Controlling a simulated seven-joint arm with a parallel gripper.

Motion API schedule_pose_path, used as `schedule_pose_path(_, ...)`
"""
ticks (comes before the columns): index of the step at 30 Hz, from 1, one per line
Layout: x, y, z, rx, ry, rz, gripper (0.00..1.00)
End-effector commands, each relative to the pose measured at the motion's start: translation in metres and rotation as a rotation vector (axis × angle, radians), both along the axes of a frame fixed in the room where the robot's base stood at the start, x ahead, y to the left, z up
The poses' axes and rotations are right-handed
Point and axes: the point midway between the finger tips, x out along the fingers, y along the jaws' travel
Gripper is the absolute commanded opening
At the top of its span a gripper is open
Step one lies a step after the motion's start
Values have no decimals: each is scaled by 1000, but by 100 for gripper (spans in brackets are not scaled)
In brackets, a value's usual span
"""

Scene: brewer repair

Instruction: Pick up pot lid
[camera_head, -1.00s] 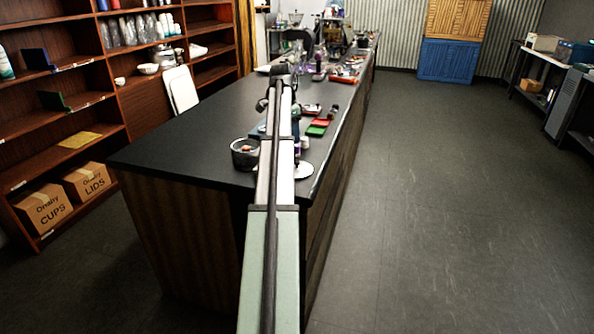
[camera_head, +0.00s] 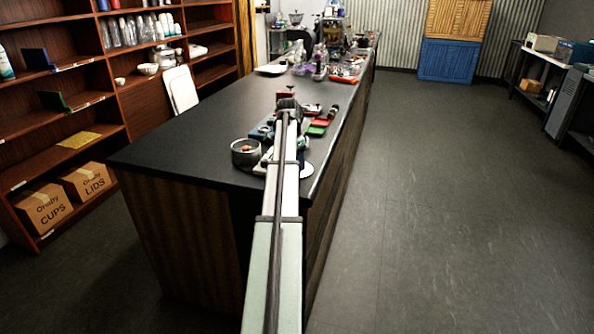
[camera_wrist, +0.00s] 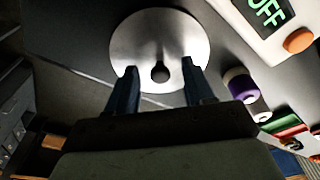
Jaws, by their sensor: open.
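The pot lid is a round silver disc (camera_wrist: 135,42) with a black knob (camera_wrist: 160,74), lying flat on the dark counter. In the head view, part of the lid (camera_head: 306,170) shows just right of my arm. My gripper (camera_wrist: 160,67) is open and empty, its two blue fingers on either side of the knob in the wrist view. I cannot tell how far above the lid the fingertips are. In the head view the gripper itself is mostly hidden behind my arm. A metal pot (camera_head: 244,155) stands on the counter left of my arm.
A white device with a green "OFF" display (camera_wrist: 267,12) and orange button sits close to the lid. A purple and white container (camera_wrist: 240,86) is also near. The counter's left side is largely clear.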

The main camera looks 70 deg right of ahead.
Motion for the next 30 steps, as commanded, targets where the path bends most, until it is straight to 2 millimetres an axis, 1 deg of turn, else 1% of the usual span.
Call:
schedule_pose_path(2,0,0,-4,0,0,0,52)
schedule_pose_path(8,0,-1,-4,-1,-1,0,51)
schedule_pose_path(24,0,0,-3,-1,-1,0,0)
schedule_pose_path(30,0,-1,-3,-1,0,0,0)
